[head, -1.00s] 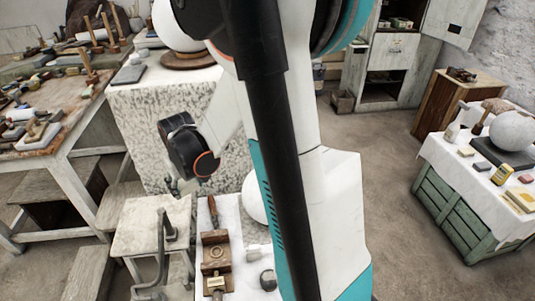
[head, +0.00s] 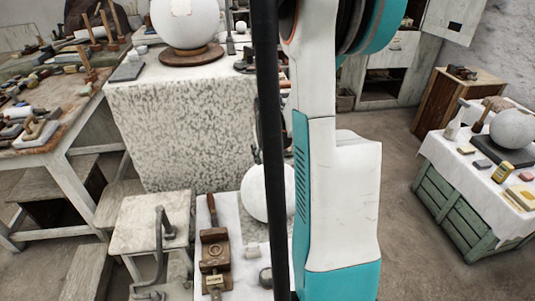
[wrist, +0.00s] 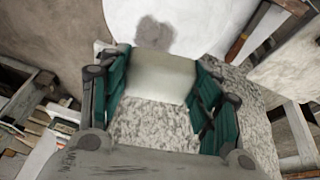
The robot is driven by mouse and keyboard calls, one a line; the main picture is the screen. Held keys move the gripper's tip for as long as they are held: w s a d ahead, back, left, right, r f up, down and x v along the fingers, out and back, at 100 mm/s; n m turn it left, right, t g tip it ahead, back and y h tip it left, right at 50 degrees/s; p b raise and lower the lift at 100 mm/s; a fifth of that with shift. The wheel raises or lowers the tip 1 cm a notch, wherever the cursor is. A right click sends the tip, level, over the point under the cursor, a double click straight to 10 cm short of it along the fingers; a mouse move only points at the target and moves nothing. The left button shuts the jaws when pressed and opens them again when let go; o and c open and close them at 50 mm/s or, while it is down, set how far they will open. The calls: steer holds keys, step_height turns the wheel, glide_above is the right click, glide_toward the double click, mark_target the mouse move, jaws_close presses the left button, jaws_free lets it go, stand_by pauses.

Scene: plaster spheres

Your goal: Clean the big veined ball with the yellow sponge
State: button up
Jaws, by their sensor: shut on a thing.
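In the wrist view my gripper (wrist: 161,88) is shut on a pale off-white block (wrist: 160,77). Its colour does not look clearly yellow here. Behind the block is a large white rounded surface (wrist: 195,22) with a grey patch near the block; I cannot tell whether they touch. In the head view my arm hides the gripper. A big pale ball (head: 186,24) with a beige patch stands on a round wooden base on the speckled plinth. Another white ball (head: 266,192) lies on a white-covered surface, partly behind a black pole. Veins are not clear on either.
A green crate (head: 455,205) at the right has a cloth, a grey ball (head: 512,129), a yellow block (head: 522,196) and small items on top. The speckled plinth (head: 180,125) stands centre-left. A tool-covered workbench (head: 60,135) is at the left. The floor before the crate is clear.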

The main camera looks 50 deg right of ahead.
mark_target(275, 170)
steer(key=shift+d+f+b, duration=0.2)
steer(key=shift+f+b, duration=1)
steer(key=shift+f, duration=0.5)
steer(key=shift+d+f+b, duration=0.15)
steer(key=shift+f+b, duration=1.05)
steer(key=shift+f, duration=0.45)
steer(key=shift+f+b, duration=0.3)
steer(key=shift+f, duration=0.05)
